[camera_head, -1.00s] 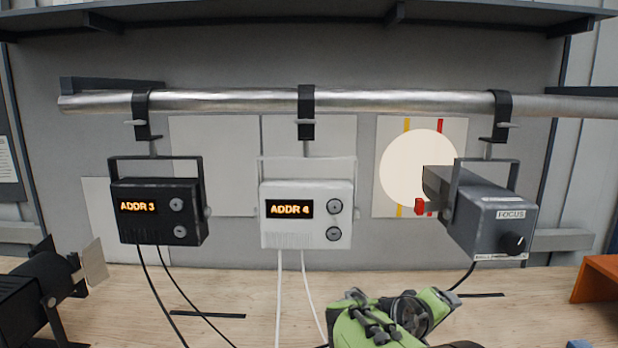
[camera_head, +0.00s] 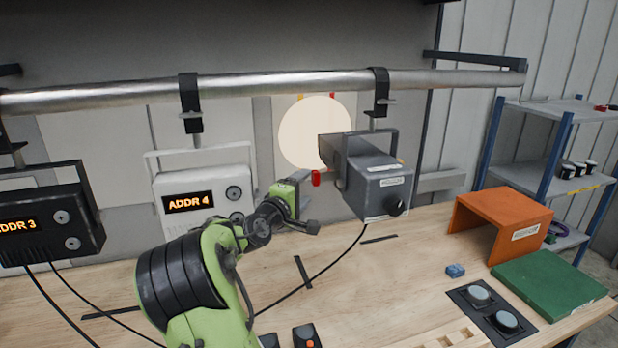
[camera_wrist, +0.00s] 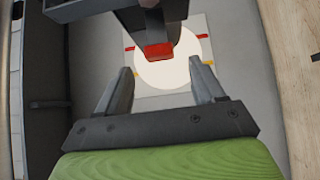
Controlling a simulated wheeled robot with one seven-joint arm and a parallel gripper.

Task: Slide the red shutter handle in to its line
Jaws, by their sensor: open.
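The red shutter handle (camera_head: 316,179) sticks out at the left side of the grey focus lamp (camera_head: 380,186), which hangs from the pipe. In the wrist view the red handle (camera_wrist: 158,51) is ahead of my gripper (camera_wrist: 160,88), between and beyond the two open fingertips, with nothing between the fingers. A round pale light spot (camera_head: 310,132) falls on the panel behind, with a red line and a yellow line (camera_wrist: 204,63) at its edges.
An orange stand (camera_head: 480,215), a green slab (camera_head: 550,280) and a small blue block (camera_head: 455,270) are on the bench at right.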

